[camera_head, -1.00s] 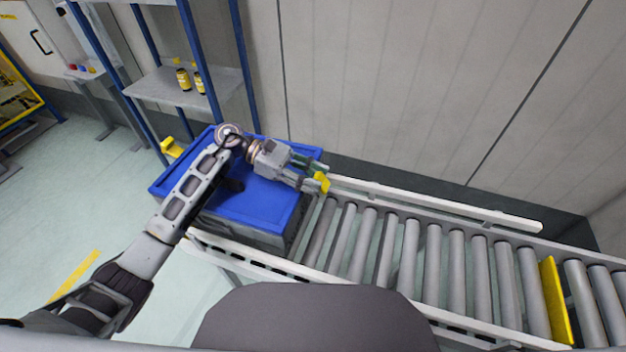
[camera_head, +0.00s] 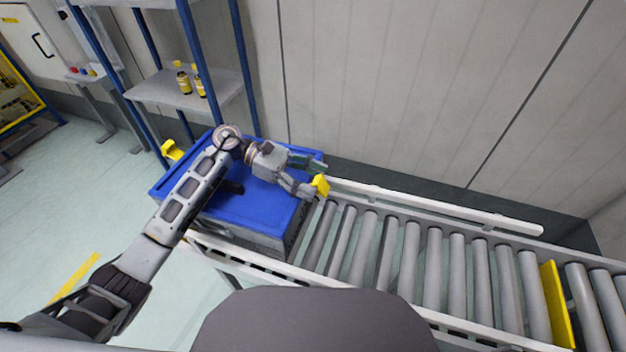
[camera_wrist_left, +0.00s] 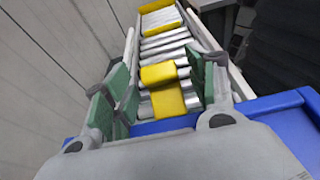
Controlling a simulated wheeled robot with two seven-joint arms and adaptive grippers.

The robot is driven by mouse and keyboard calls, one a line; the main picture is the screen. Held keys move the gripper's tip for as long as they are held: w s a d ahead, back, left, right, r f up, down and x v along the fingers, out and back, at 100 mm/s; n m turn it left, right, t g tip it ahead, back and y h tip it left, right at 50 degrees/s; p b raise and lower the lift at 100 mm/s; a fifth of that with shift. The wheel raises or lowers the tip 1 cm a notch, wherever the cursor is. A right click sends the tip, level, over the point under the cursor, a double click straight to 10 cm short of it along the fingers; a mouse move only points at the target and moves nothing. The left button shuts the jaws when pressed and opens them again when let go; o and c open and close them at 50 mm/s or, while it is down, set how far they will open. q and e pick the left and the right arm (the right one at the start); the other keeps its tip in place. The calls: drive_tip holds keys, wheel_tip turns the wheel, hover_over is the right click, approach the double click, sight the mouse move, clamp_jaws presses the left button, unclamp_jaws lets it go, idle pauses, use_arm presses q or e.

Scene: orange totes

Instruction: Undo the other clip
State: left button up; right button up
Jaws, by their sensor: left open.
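A closed grey tote with a blue lid (camera_head: 255,205) sits at the left end of the roller conveyor. One yellow clip (camera_head: 320,184) is at its right end; in the left wrist view this clip (camera_wrist_left: 167,102) shows between the fingers. The other yellow clip (camera_head: 172,150) sticks out at the tote's left end. My left gripper (camera_head: 315,178) reaches over the lid from the left, its fingers spread on either side of the right clip. In the left wrist view the green pads of the gripper (camera_wrist_left: 160,92) stand apart. Whether a finger touches the clip, I cannot tell.
The roller conveyor (camera_head: 408,265) runs right, clear up to a yellow stop plate (camera_head: 557,305). A white guide rail (camera_head: 440,207) runs along its back before the wall. A shelf (camera_head: 190,95) with yellow bottles (camera_head: 184,82) stands behind the tote.

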use_arm(q)
drive_tip(key=v, duration=1.1)
drive_tip(key=shift+w+a, duration=0.15)
drive_tip(key=shift+a, duration=0.05)
idle(0.4)
